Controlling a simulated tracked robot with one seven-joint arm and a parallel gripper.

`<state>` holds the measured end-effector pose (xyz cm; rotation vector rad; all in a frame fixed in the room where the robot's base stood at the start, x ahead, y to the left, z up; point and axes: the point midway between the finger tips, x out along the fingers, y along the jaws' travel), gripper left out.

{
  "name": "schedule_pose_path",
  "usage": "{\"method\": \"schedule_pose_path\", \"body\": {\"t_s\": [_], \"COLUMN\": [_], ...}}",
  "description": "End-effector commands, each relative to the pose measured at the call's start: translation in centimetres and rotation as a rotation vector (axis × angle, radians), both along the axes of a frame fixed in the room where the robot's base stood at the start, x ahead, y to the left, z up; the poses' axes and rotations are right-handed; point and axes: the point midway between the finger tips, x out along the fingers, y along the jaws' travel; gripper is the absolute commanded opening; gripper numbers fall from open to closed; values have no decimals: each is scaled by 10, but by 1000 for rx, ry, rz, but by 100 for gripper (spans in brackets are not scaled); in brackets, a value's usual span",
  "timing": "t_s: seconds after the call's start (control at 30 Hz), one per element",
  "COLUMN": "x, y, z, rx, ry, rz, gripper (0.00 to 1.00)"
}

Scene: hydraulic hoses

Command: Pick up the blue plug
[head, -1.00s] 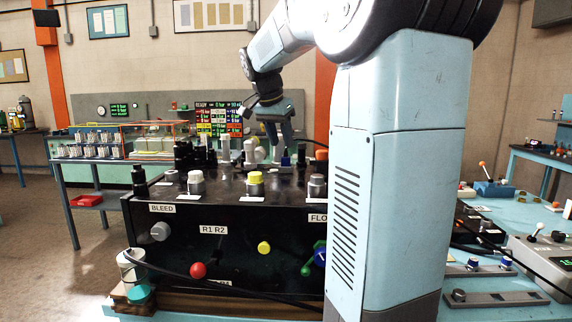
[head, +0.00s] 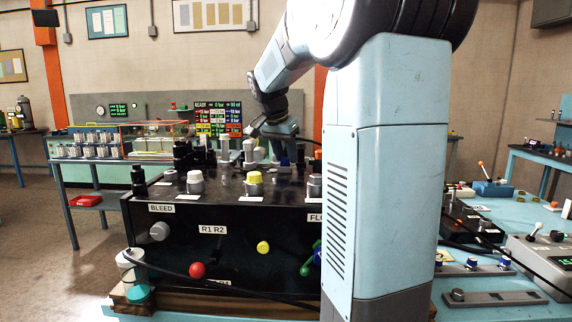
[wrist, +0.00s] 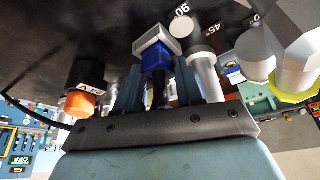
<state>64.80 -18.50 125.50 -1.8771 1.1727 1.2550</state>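The blue plug (wrist: 154,58) shows in the wrist view, a blue block with a pale-edged square end against the dark panel and a black part running towards my gripper. My gripper (wrist: 159,85) has one finger on each side of it, and narrow gaps seem to show beside the plug, so I see no clear grip. In the head view my gripper (head: 283,148) points down over the top of the black console, and the plug (head: 284,162) is a small blue patch at its fingertips, mostly hidden.
The black console (head: 225,245) carries several knobs close by, including a yellow-topped one (head: 254,178). In the wrist view an orange-tipped black fitting (wrist: 83,98) stands left of the fingers and grey posts (wrist: 204,75) stand right. A black cable (head: 185,268) hangs across the console front.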

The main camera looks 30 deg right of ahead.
Motion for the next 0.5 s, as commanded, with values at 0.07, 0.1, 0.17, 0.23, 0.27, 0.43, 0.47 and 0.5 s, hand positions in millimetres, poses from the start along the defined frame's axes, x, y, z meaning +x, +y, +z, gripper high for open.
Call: {"method": "schedule_pose_path", "body": {"t_s": [0.07,0.1,0.17,0.23,0.27,0.43,0.47,0.5], "x": [0,0,0,0,0,0,0,0], "y": [0,0,0,0,0,0,0,0], "z": [0,0,0,0,0,1,2,3], "rx": [0,0,0,0,0,0,0,0], "ry": [0,0,0,0,-1,-1,-1,-1], "rz": [0,0,0,0,0,0,0,0], "gripper": [21,17,11,6,6,6,6,6]}}
